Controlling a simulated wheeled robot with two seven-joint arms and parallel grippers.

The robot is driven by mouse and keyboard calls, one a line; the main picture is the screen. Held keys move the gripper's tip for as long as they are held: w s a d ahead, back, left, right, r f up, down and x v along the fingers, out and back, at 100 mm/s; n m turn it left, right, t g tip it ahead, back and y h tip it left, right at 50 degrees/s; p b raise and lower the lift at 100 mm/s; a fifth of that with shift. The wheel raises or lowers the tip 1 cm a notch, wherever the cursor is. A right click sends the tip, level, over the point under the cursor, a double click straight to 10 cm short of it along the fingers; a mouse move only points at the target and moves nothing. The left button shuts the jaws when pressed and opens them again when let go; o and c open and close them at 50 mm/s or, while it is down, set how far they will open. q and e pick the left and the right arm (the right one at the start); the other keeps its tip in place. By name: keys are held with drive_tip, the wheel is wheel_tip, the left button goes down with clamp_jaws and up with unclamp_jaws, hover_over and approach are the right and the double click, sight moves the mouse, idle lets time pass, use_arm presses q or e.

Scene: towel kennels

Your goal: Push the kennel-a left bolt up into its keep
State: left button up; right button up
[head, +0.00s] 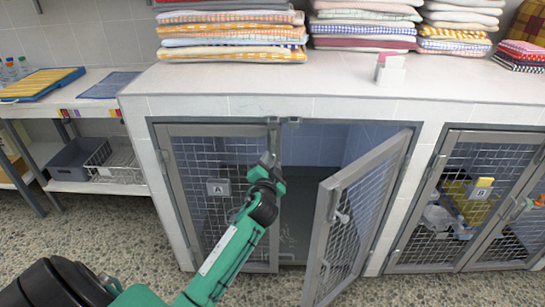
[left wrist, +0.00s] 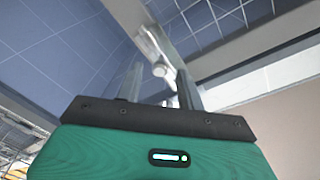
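Kennel A has two mesh doors under the white counter. Its left door (head: 222,190), with the "A" plate (head: 218,187), looks closed. Its right door (head: 355,215) stands swung open toward me. The left bolt (head: 273,135) is a grey metal fitting at the top of the left door's inner edge. It also shows in the left wrist view, with a round knob (left wrist: 159,70). My left gripper (head: 268,160) is just below the bolt, pointing up. Its two fingers (left wrist: 158,88) are apart, with the knob seen between them; contact is unclear. My right gripper is out of view.
Folded towel stacks (head: 232,30) and a small white holder (head: 390,70) stand on the counter (head: 330,82). Kennel B (head: 470,190) is at the right. A side shelf (head: 90,100) with bins is at the left. The open door narrows the room right of my arm.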

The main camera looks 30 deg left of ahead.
sight(272, 157)
use_arm(q)
drive_tip(key=shift+x, duration=1.85)
clamp_jaws()
